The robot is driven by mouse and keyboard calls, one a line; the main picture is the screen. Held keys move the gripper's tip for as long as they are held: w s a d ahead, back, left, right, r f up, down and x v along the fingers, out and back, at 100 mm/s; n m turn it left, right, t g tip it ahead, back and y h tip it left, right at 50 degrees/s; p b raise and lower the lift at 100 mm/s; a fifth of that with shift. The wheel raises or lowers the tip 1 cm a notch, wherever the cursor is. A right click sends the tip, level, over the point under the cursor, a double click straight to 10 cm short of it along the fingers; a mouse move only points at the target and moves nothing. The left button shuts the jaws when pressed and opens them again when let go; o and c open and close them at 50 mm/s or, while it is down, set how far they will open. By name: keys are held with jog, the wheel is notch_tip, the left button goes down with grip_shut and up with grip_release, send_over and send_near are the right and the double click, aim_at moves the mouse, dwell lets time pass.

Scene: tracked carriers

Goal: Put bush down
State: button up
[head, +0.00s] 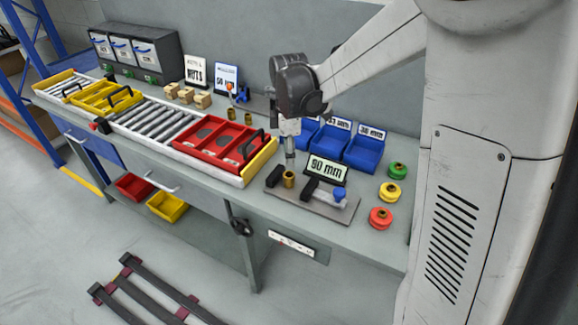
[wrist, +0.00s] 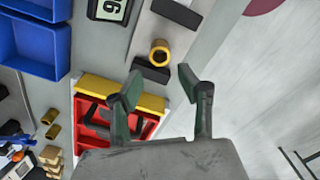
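A brass bush (head: 289,180) stands upright on the grey measuring plate (head: 325,208), between two black jaws. In the wrist view the bush (wrist: 160,52) shows as a ring with an open bore, close beside one black jaw (wrist: 150,72). My gripper (head: 290,158) is above the bush in the head view. In the wrist view my gripper (wrist: 159,77) has its two fingers spread wide, with nothing between them. The bush lies beyond the fingertips, apart from them. A display (head: 326,169) behind the plate shows a mm reading.
Two more brass bushes (head: 240,115) stand farther back on the bench. A red divided carrier (head: 215,142) sits on the roller track, left of the plate. Blue bins (head: 364,148) stand behind the display.

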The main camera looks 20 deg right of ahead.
jog(key=shift+r, duration=0.9)
jog(key=s+r+m+t, duration=0.3)
jog(key=s+r+m, duration=0.4)
jog(key=s+r, duration=0.3)
jog(key=s+m+t, duration=0.4)
jog(key=s+m, duration=0.4)
jog(key=s, duration=0.5)
jog(key=shift+f, duration=0.3)
